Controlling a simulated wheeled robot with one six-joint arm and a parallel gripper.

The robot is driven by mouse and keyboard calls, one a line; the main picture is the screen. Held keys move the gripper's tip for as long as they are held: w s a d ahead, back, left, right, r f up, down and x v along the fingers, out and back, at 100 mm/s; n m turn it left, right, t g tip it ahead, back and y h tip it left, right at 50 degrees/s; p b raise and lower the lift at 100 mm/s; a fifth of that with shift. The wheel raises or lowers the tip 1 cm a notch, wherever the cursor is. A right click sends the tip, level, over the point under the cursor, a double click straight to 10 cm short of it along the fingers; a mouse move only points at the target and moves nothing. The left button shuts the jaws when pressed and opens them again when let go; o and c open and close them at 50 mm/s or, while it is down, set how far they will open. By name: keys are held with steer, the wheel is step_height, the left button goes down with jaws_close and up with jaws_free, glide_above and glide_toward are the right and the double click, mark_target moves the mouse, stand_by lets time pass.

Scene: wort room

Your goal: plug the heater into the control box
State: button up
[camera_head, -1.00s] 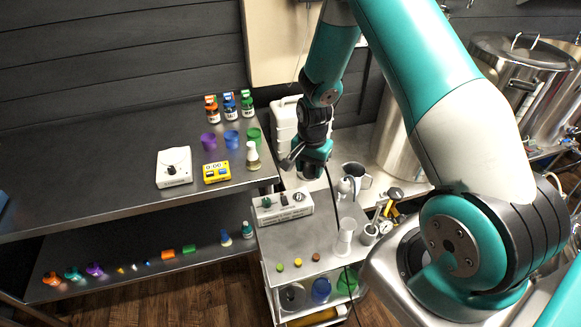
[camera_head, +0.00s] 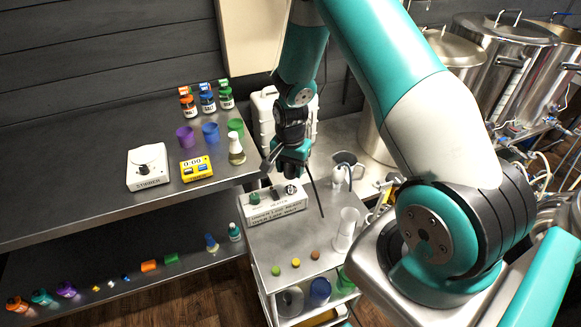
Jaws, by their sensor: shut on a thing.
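The control box (camera_head: 262,214) is a white unit with a green knob, a dark switch and lettering on its front. It stands at the back of the grey cart top. My gripper (camera_head: 285,174) is low over the right part of the box, pointing down. It is shut on what looks like the dark heater plug (camera_head: 291,187), mostly hidden by the fingers. The plug looks close to the box's top right socket; I cannot tell whether it touches or is inserted. A black cable (camera_head: 315,192) runs down from beside my gripper. The heater itself cannot be made out.
The cart top (camera_head: 262,248) holds coloured caps (camera_head: 296,263) and a clear cylinder (camera_head: 346,228). A metal jug (camera_head: 345,170) and white case (camera_head: 268,118) stand behind. The left bench holds a stirrer (camera_head: 148,168), yellow timer (camera_head: 196,168) and flask (camera_head: 236,150).

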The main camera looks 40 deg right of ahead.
mark_target(290, 183)
steer(key=shift+f+b, duration=1.65)
steer(key=shift+f, duration=0.85)
steer(key=shift+a+f+b, duration=0.1)
steer(key=shift+f+b, duration=0.35)
steer(key=shift+f, duration=0.15)
steer(key=o, duration=0.7)
steer(key=shift+c, duration=0.2)
steer(key=shift+r, duration=0.15)
steer(key=shift+r+p, duration=4.15)
steer(key=shift+r, duration=1.3)
